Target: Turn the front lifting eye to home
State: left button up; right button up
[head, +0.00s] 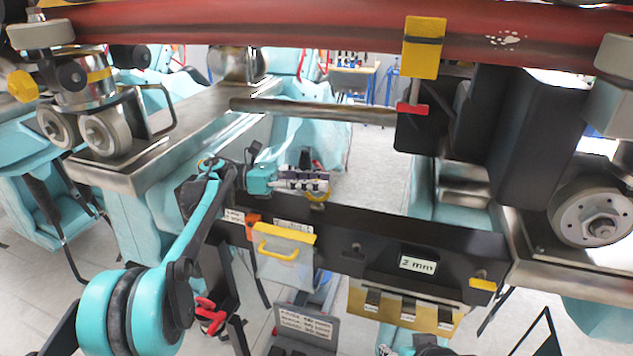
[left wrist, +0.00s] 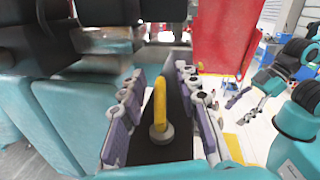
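The front lifting eye is a yellow ring on a grey round base, standing on the dark beam. It shows in the left wrist view (left wrist: 159,103), and partly behind my fingers in the head view (head: 317,197). My left gripper (head: 318,184) is at the eye; in the left wrist view my left gripper (left wrist: 160,118) has its two purple-padded fingers apart, one on each side of the eye, with gaps visible. The ring looks nearly edge-on from the wrist. My right gripper (left wrist: 243,106) shows small at the right of the left wrist view, fingers apart and empty.
A red rail (head: 300,25) crosses above, with a dark block (head: 480,120) hanging at right. Wheels (head: 105,132) stand at left.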

pick_arm(q)
jog(key=a, duration=0.4)
jog(key=w+a, duration=0.1)
jog(key=a, duration=0.7)
jog(key=shift+w, duration=0.15)
